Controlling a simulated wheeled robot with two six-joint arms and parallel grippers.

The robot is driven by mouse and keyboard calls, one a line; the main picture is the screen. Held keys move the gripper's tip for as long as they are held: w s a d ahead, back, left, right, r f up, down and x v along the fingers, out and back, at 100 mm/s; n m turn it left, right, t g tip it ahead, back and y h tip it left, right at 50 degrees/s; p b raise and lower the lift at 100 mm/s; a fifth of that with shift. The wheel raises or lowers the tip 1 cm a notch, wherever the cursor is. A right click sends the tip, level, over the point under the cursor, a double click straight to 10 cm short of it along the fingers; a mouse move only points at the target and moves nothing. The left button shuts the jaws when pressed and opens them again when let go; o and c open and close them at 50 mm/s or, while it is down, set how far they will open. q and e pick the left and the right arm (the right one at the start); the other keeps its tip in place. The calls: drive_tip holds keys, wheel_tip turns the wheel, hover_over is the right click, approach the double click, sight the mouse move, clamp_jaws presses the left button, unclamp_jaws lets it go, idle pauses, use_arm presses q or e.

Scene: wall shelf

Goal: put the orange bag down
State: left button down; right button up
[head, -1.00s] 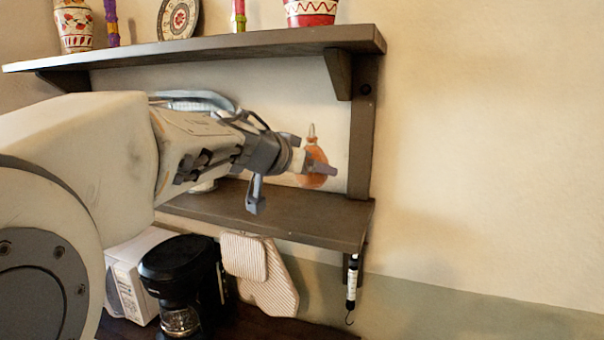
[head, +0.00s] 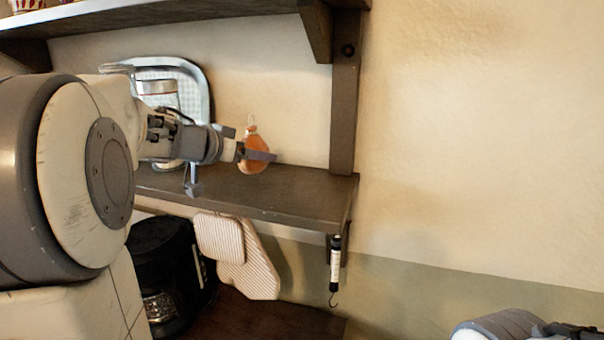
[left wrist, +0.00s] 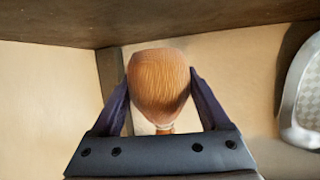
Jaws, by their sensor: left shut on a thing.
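The small orange bag (head: 252,152) is a rounded pouch with a narrow tied neck. It is over the right part of the lower shelf (head: 300,190), in front of the wall. My left gripper (head: 258,156) is shut on it. In the left wrist view the orange bag (left wrist: 160,85) sits between the two fingers of my left gripper (left wrist: 160,92), its wide end away from the palm. I cannot tell whether the bag touches the shelf board. Part of my right arm shows at the bottom right corner of the head view; its fingers do not show.
A grey tray (head: 201,80) leans on the wall left of the bag, with a jar (head: 160,93) before it. A bracket post (head: 343,110) stands right of the bag. Striped mitts (head: 250,270) and a hanging scale (head: 335,265) are below. The shelf's right end is bare.

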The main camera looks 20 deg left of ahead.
sight(251, 172)
use_arm(q)
drive_tip(key=shift+a+f, duration=0.1)
drive_tip(key=shift+a, duration=0.3)
drive_tip(key=shift+f, duration=0.3)
drive_tip(key=shift+s+f+b, duration=0.1)
drive_tip(key=shift+f+b, duration=0.3)
drive_tip(key=shift+f, duration=1.3)
drive_tip(key=shift+f, duration=0.2)
unclamp_jaws()
